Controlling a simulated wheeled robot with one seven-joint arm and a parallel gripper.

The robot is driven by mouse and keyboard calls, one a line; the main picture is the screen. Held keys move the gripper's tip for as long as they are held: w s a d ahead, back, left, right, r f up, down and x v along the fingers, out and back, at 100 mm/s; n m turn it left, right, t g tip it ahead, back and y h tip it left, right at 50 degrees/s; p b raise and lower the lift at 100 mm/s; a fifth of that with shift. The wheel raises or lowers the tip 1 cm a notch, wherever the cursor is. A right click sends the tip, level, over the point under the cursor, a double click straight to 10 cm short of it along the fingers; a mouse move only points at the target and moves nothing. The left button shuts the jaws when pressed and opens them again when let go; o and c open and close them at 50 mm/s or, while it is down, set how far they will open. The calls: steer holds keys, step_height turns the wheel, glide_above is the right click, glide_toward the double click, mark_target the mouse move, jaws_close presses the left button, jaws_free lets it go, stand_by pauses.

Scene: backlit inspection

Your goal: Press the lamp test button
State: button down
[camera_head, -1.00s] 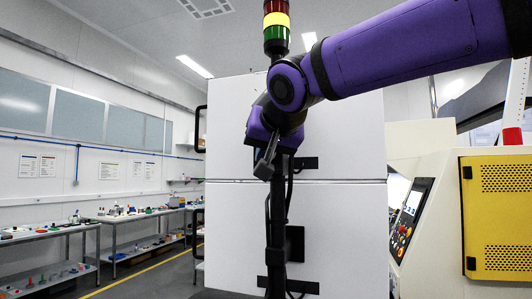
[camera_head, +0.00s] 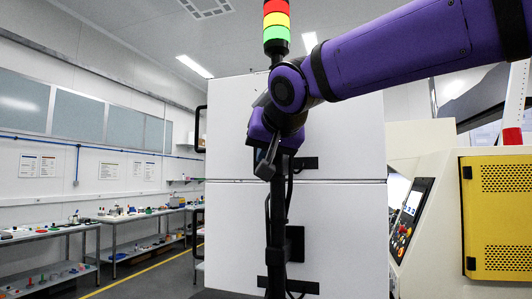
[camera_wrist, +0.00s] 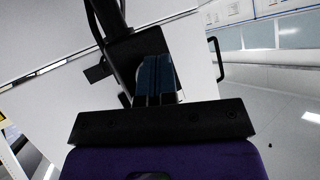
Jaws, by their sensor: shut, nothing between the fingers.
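The lamp tower (camera_head: 277,27) stands on top of a dark pole (camera_head: 277,230), and its red, yellow and green segments all look lit. My gripper (camera_head: 266,168) is at the pole, about halfway up. In the wrist view, my gripper's fingers (camera_wrist: 155,80) are together and empty, with their tips against or just in front of a black box (camera_wrist: 124,50) on the pole. I cannot tell whether they touch it. The lamp test button itself does not show; the fingers or the wrist may hide it.
A large white cabinet (camera_head: 340,230) stands behind the pole. A machine with a yellow panel (camera_head: 500,220) and a control screen (camera_head: 412,203) is at the right. Benches with small items (camera_head: 45,232) line the left wall, with open floor before them.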

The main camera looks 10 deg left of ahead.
steer(key=shift+s, duration=0.75)
steer(key=shift+s, duration=0.1)
steer(key=shift+s+a, duration=0.15)
steer(key=shift+s, duration=1.05)
steer(key=shift+s+a, duration=0.1)
steer(key=shift+s, duration=1.1)
steer(key=s+d+f+m+g+h, duration=0.1)
steer(key=d+f+h, duration=0.35)
steer(key=d, duration=1.05)
steer(key=d+f+m+g+h, duration=0.1)
steer(key=d+f, duration=0.6)
steer(key=d, duration=0.7)
steer(key=s+d+f+m+g+h, duration=0.1)
steer(key=s+d+f+m+g, duration=0.1)
steer(key=s+d+f, duration=1.3)
steer(key=shift+s+d+g, duration=0.15)
steer(key=shift+s+g, duration=0.1)
steer(key=shift+g, duration=0.35)
